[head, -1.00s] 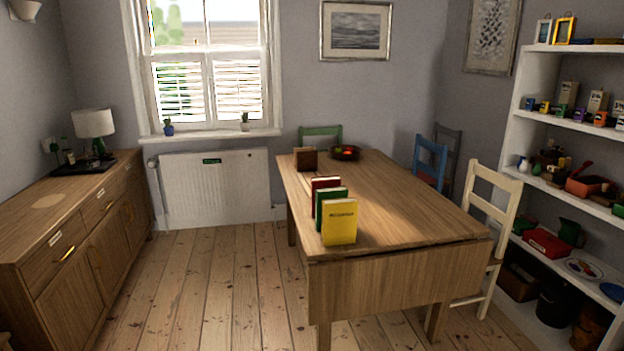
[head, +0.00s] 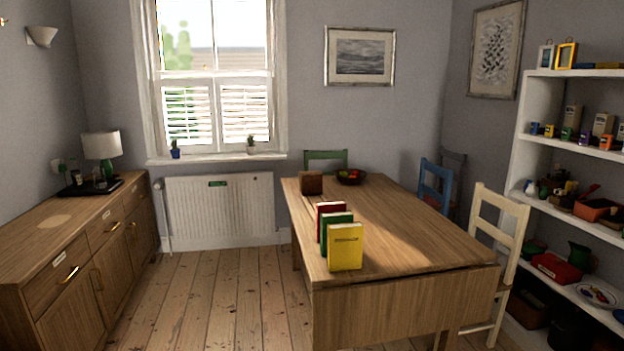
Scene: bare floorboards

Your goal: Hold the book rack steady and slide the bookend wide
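A yellow book (head: 345,247), a green book (head: 330,220) and a red book (head: 326,207) stand upright in a row along the left edge of the wooden table (head: 400,230). The yellow book is nearest me and partly covers the other two. A dark brown wooden block-like piece (head: 311,183) stands farther back near the same edge, apart from the books. I cannot tell whether it is the bookend or part of the rack. No rack base is clearly visible under the books. Neither of my grippers is in view.
A fruit bowl (head: 350,176) sits at the table's far end. A cream chair (head: 500,230) and a blue chair (head: 434,185) stand on the right, a green chair (head: 325,158) behind. A sideboard (head: 85,240) stands left, shelves (head: 530,130) right. Floor left of the table is clear.

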